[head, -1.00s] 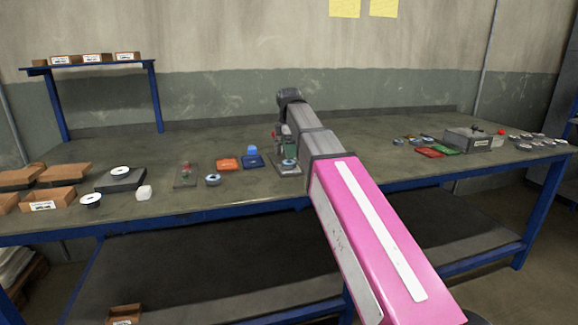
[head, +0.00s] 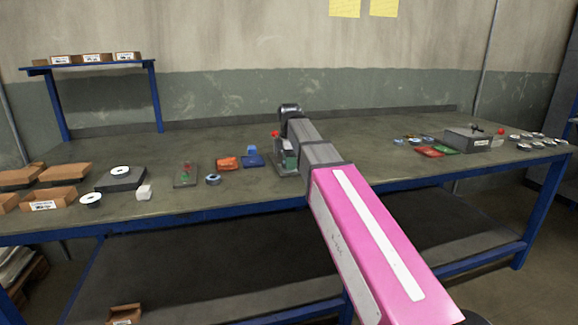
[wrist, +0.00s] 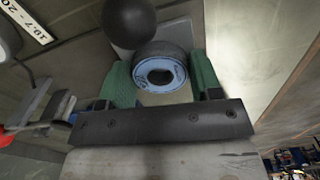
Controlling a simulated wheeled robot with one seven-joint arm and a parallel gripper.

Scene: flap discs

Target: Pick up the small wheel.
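The small wheel (wrist: 160,74), a dark disc with a blue ringed face and a dark centre hole, shows in the wrist view between the two green fingers of my gripper (wrist: 162,78). The fingers stand apart, one on each side of it, close to its rim. I cannot tell whether they touch it. In the head view my gripper (head: 289,160) is low over a grey fixture on the bench, and it hides the wheel there.
A dark round knob (wrist: 129,22) is very close to the wheel. Left of my gripper on the bench (head: 240,190) lie a blue block (head: 252,160), an orange-red block (head: 228,163) and another disc (head: 213,180). A grey box (head: 472,141) stands to the right.

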